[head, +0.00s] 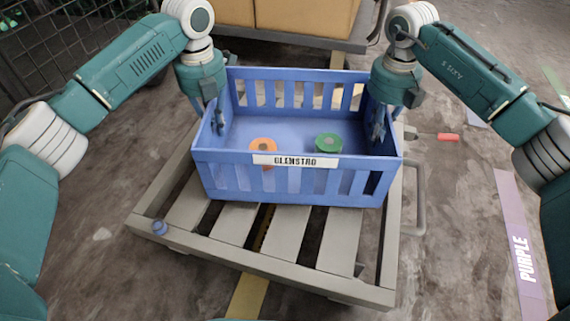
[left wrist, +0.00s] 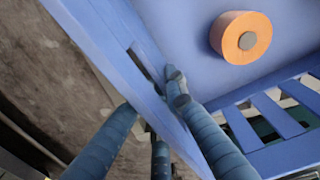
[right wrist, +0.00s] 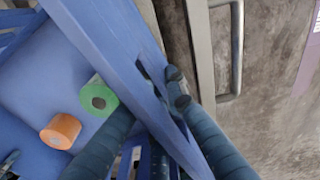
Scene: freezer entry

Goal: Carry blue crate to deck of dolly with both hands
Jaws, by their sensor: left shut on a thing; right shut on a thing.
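The blue crate (head: 295,187) with slatted sides and a label reading "GLENSTRO" is over the slatted deck of the dolly (head: 232,224). I cannot tell whether it touches the slats. An orange roll (head: 262,149) and a green roll (head: 328,145) lie inside it. My left gripper (head: 215,110) is shut on the crate's left wall; the left wrist view shows its fingers on both sides of that wall (left wrist: 120,55). My right gripper (head: 381,115) is shut on the right wall; the right wrist view shows its fingers straddling that wall (right wrist: 110,50).
A dark wire cage (head: 60,40) stands at the back left. Another cart with tan boxes (head: 300,15) is behind the crate. A grey handle (head: 418,195) sticks out at the dolly's right. A red object (head: 448,137) and a "PURPLE" floor strip (head: 520,250) lie at right.

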